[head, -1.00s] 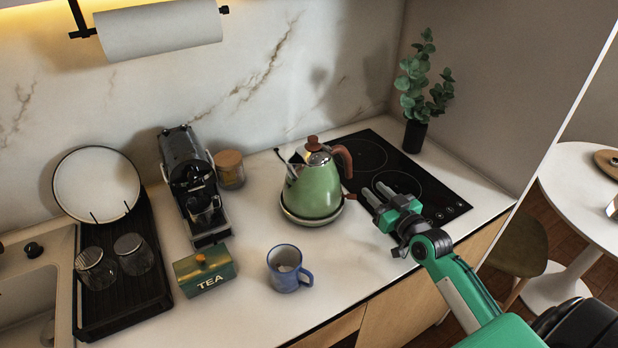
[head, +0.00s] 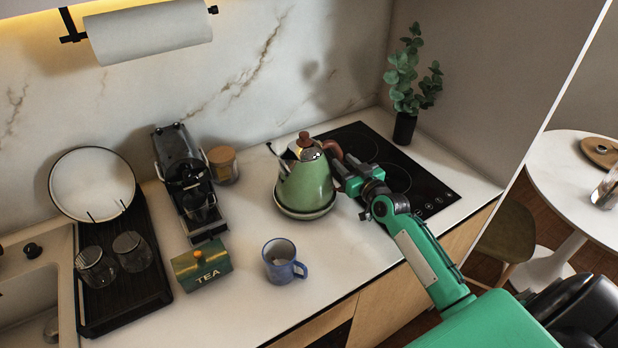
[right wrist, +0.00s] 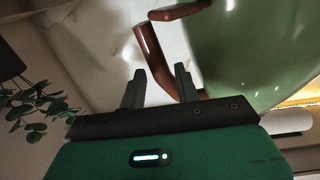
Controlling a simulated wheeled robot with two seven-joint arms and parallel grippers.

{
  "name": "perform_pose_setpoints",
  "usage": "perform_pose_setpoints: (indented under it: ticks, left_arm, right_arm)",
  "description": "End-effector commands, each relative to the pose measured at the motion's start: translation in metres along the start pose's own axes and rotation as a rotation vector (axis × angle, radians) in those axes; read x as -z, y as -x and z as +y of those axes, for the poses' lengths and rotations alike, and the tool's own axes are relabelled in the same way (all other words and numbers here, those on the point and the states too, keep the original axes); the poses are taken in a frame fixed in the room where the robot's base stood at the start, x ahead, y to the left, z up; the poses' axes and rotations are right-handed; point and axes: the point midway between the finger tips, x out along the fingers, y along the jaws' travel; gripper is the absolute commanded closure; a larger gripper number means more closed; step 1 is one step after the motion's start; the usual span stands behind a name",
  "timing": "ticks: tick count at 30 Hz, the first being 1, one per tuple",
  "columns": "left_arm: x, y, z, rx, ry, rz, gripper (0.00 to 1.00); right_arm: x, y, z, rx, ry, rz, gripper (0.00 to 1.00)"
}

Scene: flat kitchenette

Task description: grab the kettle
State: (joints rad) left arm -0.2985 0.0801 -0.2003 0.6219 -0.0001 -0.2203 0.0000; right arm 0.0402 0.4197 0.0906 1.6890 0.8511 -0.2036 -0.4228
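The green kettle (head: 305,185) stands upright on its round base (head: 304,213) on the counter, with its brown handle (head: 333,150) toward the right. My right gripper (head: 342,170) is at the handle side of the kettle and hides the lower handle in the head view. In the right wrist view the two fingers (right wrist: 159,80) are apart, with the lower part of the brown handle (right wrist: 150,48) reaching down between them. The green kettle body (right wrist: 245,50) fills the upper right there. I cannot tell whether a finger touches the handle. My left gripper is not in view.
A blue mug (head: 279,262) and a green tea box (head: 202,266) stand in front and to the left. A coffee machine (head: 186,180) and a jar (head: 223,164) are left of the kettle. The black cooktop (head: 400,178) and a plant (head: 410,80) are right and behind.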

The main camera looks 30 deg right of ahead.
Motion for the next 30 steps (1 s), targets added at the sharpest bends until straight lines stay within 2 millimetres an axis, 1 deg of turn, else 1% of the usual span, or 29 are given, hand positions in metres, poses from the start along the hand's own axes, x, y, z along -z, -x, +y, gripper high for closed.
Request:
perform_pose_setpoints:
  ticks: [1, 3, 7, 11, 17, 20, 22, 30]
  left_arm:
    - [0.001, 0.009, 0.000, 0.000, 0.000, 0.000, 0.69]
    - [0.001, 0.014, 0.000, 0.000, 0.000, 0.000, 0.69]
    - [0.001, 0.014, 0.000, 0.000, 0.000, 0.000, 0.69]
    - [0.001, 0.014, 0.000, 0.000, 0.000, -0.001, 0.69]
    - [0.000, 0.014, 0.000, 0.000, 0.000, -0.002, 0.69]
    - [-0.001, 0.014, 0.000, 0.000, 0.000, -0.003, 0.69]
    - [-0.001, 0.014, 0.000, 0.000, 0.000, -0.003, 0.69]
    - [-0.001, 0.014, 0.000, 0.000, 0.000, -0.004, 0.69]
  right_arm:
    - [0.007, -0.009, 0.000, 0.000, -0.003, 0.001, 0.68]
    - [0.008, -0.018, 0.000, 0.000, -0.001, 0.000, 0.68]
    - [0.005, -0.032, 0.000, 0.001, 0.000, 0.000, 0.68]
    - [0.004, -0.037, 0.000, 0.000, -0.001, 0.000, 0.68]
    - [0.003, -0.037, 0.000, 0.000, -0.001, 0.000, 0.68]
    - [0.003, -0.037, 0.000, 0.000, -0.001, 0.000, 0.85]
    - [0.003, -0.037, 0.000, 0.000, -0.001, 0.000, 0.99]
    - [0.003, -0.037, 0.000, 0.000, -0.002, 0.001, 1.00]
